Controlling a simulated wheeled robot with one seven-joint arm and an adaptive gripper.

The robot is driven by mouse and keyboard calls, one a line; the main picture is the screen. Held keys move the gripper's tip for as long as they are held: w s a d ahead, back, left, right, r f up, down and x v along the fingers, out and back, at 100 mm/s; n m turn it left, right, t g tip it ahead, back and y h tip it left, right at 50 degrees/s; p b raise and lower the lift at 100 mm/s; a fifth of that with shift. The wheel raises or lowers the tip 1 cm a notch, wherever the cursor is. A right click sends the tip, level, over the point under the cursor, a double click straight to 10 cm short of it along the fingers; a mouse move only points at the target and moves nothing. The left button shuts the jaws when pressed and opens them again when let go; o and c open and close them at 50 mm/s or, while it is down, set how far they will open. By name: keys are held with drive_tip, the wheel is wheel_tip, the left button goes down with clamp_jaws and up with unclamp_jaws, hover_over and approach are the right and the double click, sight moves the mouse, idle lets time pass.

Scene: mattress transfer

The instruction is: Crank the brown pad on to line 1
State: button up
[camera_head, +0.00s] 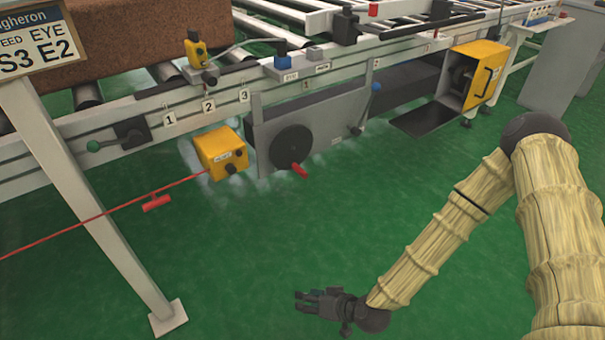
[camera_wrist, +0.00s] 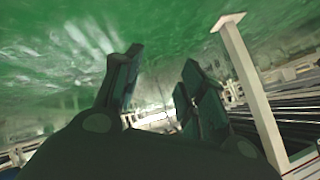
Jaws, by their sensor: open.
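The brown pad (camera_head: 130,38) lies on the roller conveyor at the upper left, partly cut off by the picture edge and covered by a sign. Number plates 1 (camera_head: 169,119), 2 (camera_head: 208,105) and 3 (camera_head: 244,95) are on the conveyor's side rail. A dark round crank wheel (camera_head: 292,146) with a red handle (camera_head: 299,171) is on the grey housing below the rail. My gripper (camera_head: 304,303) is low over the green floor, in front of the crank and apart from it. In the wrist view my gripper (camera_wrist: 155,88) has its fingers spread, with nothing between them.
A white post (camera_head: 95,200) stands at left. A yellow cover (camera_head: 482,75) is open at right. Green floor before the crank is clear.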

drive_tip(key=w+r+n+t+y, duration=0.15)
drive_tip(key=w+r+t, duration=0.25)
drive_tip(key=w+r, duration=0.75)
drive_tip(key=t+y, duration=0.1)
drive_tip(key=t, duration=0.4)
approach(306, 177)
drive_tip(key=shift+n, duration=0.35)
drive_tip(key=b+x, duration=0.2)
drive_tip(key=x, duration=0.8)
drive_tip(key=shift+b, duration=0.35)
drive_tip(key=shift+w+a+r, duration=0.15)
drive_tip(key=shift+w+a, duration=0.25)
drive_tip(key=shift+w, duration=0.1)
clamp_jaws()
